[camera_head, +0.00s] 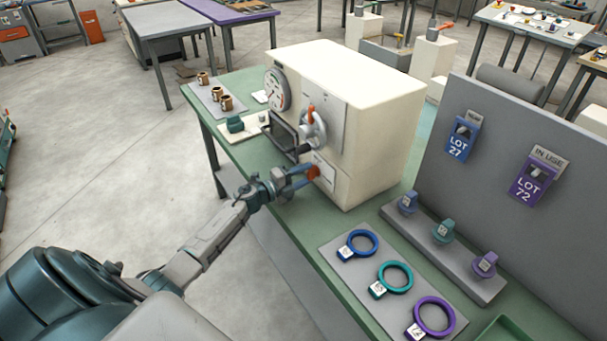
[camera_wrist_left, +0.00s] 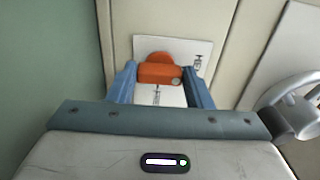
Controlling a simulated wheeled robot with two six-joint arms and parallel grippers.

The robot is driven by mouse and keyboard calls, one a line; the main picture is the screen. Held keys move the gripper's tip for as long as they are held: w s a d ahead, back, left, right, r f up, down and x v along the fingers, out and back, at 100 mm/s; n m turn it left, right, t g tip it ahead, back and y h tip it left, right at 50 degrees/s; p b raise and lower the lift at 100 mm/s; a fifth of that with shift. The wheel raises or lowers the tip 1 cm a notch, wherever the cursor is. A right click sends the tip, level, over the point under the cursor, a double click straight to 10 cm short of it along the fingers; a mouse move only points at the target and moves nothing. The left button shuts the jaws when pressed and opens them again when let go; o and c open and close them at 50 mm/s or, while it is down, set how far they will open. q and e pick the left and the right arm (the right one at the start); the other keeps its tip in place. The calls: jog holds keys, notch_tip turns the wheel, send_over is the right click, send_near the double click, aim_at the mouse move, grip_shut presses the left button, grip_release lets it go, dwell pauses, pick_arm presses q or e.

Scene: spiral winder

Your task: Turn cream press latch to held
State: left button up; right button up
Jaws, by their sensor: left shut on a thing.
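The cream press (camera_head: 375,105) stands on the green bench. Its latch is an orange knob (camera_head: 313,172) low on the front face, on a white plate with small printed marks. In the left wrist view the orange latch (camera_wrist_left: 160,72) sits between the two blue fingers. My left gripper (camera_head: 302,176) is shut on the latch, with a finger on each side of it. In the left wrist view a lock symbol (camera_wrist_left: 197,62) shows at the plate's right, and another mark sits below the latch. The right gripper is not in view.
A grey handwheel (camera_head: 312,130) with an orange grip and a dark frame (camera_head: 284,135) sit just above my left gripper. A gauge (camera_head: 276,90) is higher up. Coloured rings (camera_head: 395,277) lie on a grey mat at the right. The bench front edge runs below my arm.

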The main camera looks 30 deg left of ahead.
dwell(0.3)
pick_arm(q)
jog(key=o, duration=1)
jog(key=shift+s+a+f, duration=0.15)
jog(key=shift+s+a, duration=0.05)
jog(key=shift+s, duration=0.2)
jog(key=b+v, duration=0.3)
jog(key=v, duration=0.5)
jog(key=shift+s+b, duration=0.2)
jog(key=shift+b, duration=0.15)
jog(key=shift+v, duration=0.75)
